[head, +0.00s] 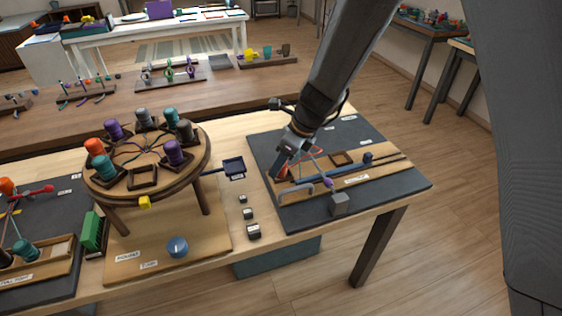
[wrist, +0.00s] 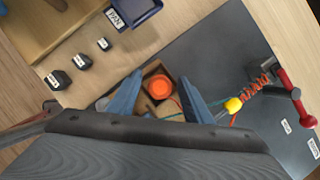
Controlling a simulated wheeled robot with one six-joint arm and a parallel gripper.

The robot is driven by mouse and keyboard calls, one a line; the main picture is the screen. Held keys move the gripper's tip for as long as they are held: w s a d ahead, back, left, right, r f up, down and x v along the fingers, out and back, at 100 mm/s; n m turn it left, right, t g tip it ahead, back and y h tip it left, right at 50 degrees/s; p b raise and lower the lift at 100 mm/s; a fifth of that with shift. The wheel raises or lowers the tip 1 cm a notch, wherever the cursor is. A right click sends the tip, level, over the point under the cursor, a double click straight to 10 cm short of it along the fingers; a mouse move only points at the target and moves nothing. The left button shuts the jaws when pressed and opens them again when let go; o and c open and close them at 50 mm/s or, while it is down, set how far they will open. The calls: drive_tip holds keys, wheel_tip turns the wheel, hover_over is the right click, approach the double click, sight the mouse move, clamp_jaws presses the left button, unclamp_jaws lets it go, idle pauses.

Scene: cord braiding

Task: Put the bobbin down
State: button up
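The orange bobbin (wrist: 161,88) stands in a square wooden holder (wrist: 150,70) in the wrist view, with a thin cord running from it to the right. My gripper (wrist: 161,84) is around it, one blue finger on each side. Gaps show between the fingers and the bobbin, so the gripper looks open. In the head view my gripper (head: 285,170) is low over the dark mat (head: 265,150) on the right, and only a bit of orange shows beside it. The round braiding disc (head: 150,150) carries several coloured bobbins and one empty square holder (head: 142,178) at its front.
A small blue tray (head: 233,167) and dark weights (head: 253,231) lie between disc and mat. An empty square frame (head: 341,158) and a grey block (head: 339,204) are on the mat's right part.

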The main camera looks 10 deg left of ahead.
drive_tip(key=shift+r, duration=0.55)
drive_tip(key=v, duration=1.1)
drive_tip(key=shift+d+r, duration=0.2)
drive_tip(key=s+d+f+n+h, duration=0.1)
drive_tip(key=s+d+n, duration=0.4)
drive_tip(key=d+n, duration=0.2)
drive_tip(key=s+d+f+n+h, duration=0.1)
drive_tip(key=s+d+n, duration=0.4)
drive_tip(key=d, duration=0.6)
drive_tip(key=s+d+f+n+h, duration=0.1)
drive_tip(key=s+d+n+h, duration=0.1)
drive_tip(key=s+d+n, duration=0.3)
drive_tip(key=d+n, duration=0.3)
drive_tip(key=d, duration=0.2)
drive_tip(key=shift+n, duration=0.3)
